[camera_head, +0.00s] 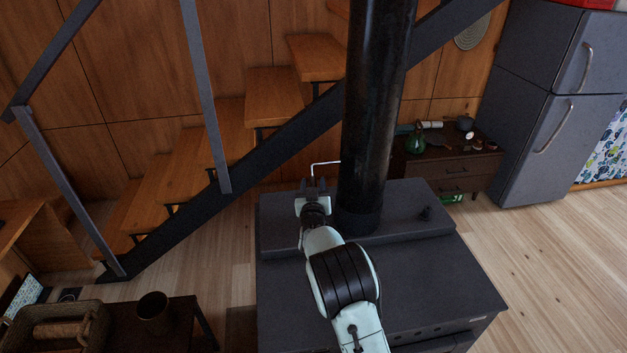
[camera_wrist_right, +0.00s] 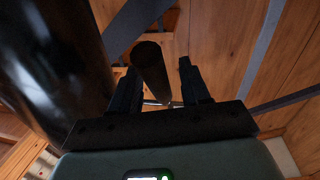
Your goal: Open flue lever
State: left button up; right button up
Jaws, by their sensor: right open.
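The flue lever (camera_head: 326,163) is a thin pale bent rod at the left side of the black flue pipe (camera_head: 376,90). My right gripper (camera_head: 314,183) is open at the rod's outer end, just left of the pipe. In the right wrist view, my right gripper (camera_wrist_right: 158,68) has its fingers apart. A dark brown cylinder (camera_wrist_right: 151,72) shows between them, with a short bright piece of metal below it. I cannot tell whether the fingers touch it. The pipe fills the left of that view (camera_wrist_right: 55,60). My left gripper is not in view.
Stairs with a dark metal rail (camera_head: 205,95) stand behind left. A low table with a basket (camera_head: 85,325) and cup (camera_head: 153,312) is front left. Floor is free at right.

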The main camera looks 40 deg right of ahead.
jog(key=shift+w+d, duration=0.4)
jog(key=shift+w, duration=0.15)
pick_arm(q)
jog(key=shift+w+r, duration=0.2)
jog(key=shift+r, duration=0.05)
